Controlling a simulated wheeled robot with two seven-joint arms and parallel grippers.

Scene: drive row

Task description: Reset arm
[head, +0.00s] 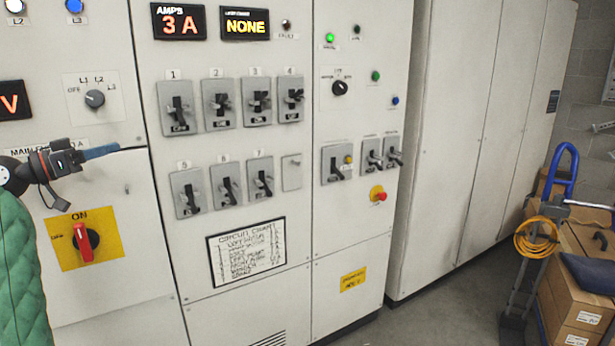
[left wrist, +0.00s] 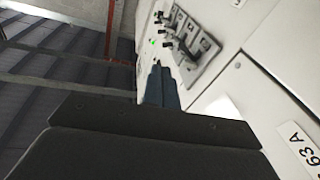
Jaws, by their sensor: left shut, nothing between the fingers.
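My left gripper (head: 118,149) is shut and empty, in front of the left cabinet panel in the head view, just right of the "63 A" label text. It has blue fingers pointing right. In the left wrist view its closed fingers (left wrist: 156,66) point up along the white panel toward several switches (left wrist: 182,42). I cannot tell whether it touches the panel. The red rotary main switch (head: 85,240) on its yellow plate is below the gripper, apart from it, with its handle near upright. My right gripper is not in view.
Several numbered breakers (head: 222,103) sit on the middle panel, below displays (head: 180,22) reading "3 A" and "NONE". A red push button (head: 378,194) is on the right panel. A hand truck (head: 530,250) and cardboard boxes (head: 575,300) stand at right. The floor between (head: 430,315) is clear.

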